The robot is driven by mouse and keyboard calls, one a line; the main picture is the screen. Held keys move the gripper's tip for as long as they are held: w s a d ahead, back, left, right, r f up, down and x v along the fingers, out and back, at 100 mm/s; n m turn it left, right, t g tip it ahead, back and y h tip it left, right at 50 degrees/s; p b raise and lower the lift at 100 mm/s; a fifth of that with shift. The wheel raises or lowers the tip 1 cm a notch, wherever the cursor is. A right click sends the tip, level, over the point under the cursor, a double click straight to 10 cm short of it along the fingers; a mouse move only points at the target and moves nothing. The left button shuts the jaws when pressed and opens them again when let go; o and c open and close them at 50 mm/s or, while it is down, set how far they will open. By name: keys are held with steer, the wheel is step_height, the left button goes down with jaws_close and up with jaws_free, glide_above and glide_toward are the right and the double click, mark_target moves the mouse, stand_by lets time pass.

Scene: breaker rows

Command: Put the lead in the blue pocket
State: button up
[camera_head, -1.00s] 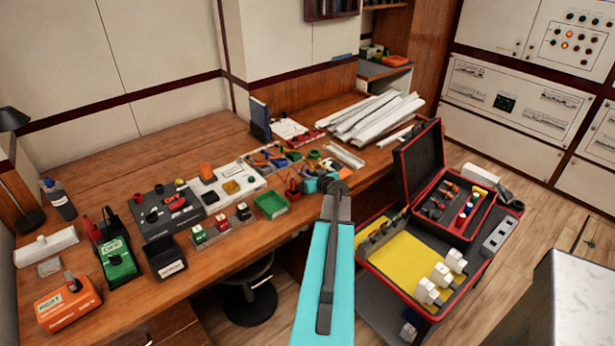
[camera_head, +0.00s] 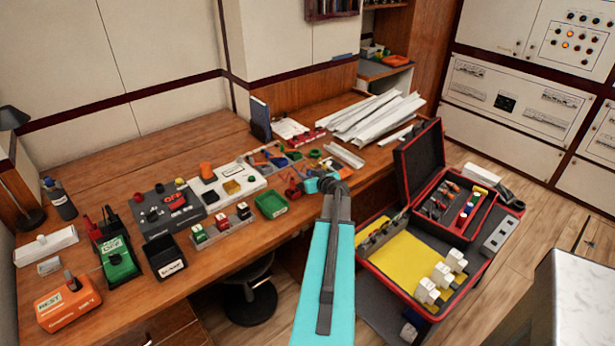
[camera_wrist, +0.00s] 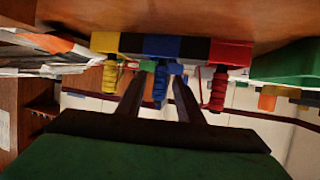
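The wrist view shows the bench upside down. A row of coloured pockets runs across it: yellow, a blue pocket (camera_wrist: 161,46), black and red. A blue ribbed handle (camera_wrist: 160,88) stands at the blue pocket; yellow (camera_wrist: 109,76) and red (camera_wrist: 217,90) handles stand at the row's ends. My gripper (camera_wrist: 157,76) has its fingers apart, one on either side of the blue handle, with gaps visible. Small green and blue pieces show by the fingertips; I cannot tell which piece is the lead. In the head view, my arm's wrist hides the gripper and the pockets are hard to make out.
A green bin (camera_head: 270,205) stands near the bench edge beside the coloured tools. A rack of small blocks (camera_head: 222,228) and a grey meter box (camera_head: 168,208) are to the left. White trunking (camera_head: 372,118) lies behind. An open case (camera_head: 410,250) is at right.

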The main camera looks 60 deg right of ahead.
steer(key=shift+r, duration=0.15)
steer(key=b+v, duration=0.3)
steer(key=v, duration=0.9)
stand_by(1.1)
